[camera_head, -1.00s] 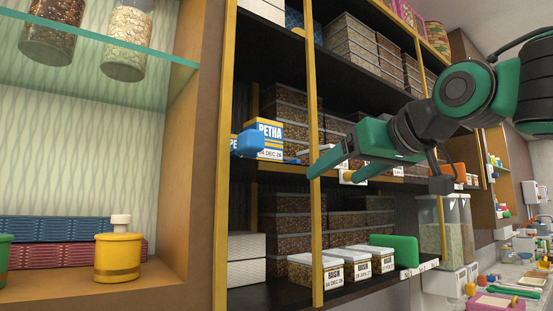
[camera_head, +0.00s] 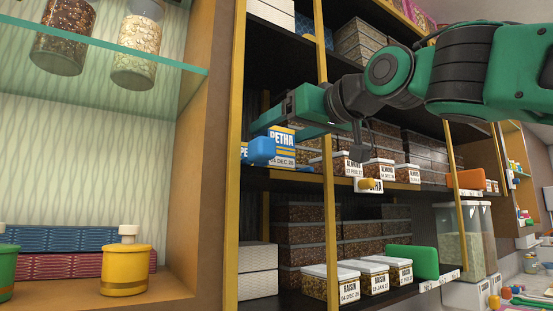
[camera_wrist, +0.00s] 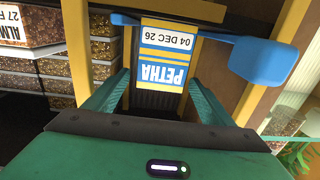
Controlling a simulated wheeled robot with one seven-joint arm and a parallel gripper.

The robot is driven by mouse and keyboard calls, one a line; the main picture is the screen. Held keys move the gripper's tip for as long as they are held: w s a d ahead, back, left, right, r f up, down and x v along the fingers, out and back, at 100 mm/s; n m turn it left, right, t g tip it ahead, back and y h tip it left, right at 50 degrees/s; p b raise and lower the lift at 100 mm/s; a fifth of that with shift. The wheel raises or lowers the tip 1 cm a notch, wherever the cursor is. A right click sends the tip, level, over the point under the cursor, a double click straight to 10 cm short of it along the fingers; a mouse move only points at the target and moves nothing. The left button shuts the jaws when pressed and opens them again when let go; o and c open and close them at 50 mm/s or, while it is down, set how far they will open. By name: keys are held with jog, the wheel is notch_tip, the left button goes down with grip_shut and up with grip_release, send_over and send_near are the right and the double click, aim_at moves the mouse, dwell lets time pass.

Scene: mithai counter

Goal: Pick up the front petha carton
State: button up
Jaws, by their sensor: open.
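The front petha carton (camera_head: 282,148) stands on the middle shelf by the yellow post, with a blue, yellow and white face reading PETHA and 04 DEC 26. In the wrist view the carton (camera_wrist: 165,55) appears upside down, ahead of my fingers and roughly centred between them. My gripper (camera_head: 287,124) is open and empty at the carton's upper part; its two green fingers also show in the wrist view (camera_wrist: 158,76). I cannot tell whether they touch it. A second petha label is partly hidden at the left.
A blue scoop (camera_head: 262,150) lies at the carton's foot, its head beside the carton, also in the wrist view (camera_wrist: 264,61). Almond boxes (camera_head: 378,172) stand to the right. Yellow posts (camera_head: 321,60) divide the shelves. Raisin boxes (camera_head: 345,285) stand below.

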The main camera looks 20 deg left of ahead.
jog(key=shift+x, duration=1.7)
jog(key=shift+f, duration=0.1)
jog(key=shift+w, duration=0.1)
jog(key=c, duration=1.3)
jog(key=shift+d, duration=0.1)
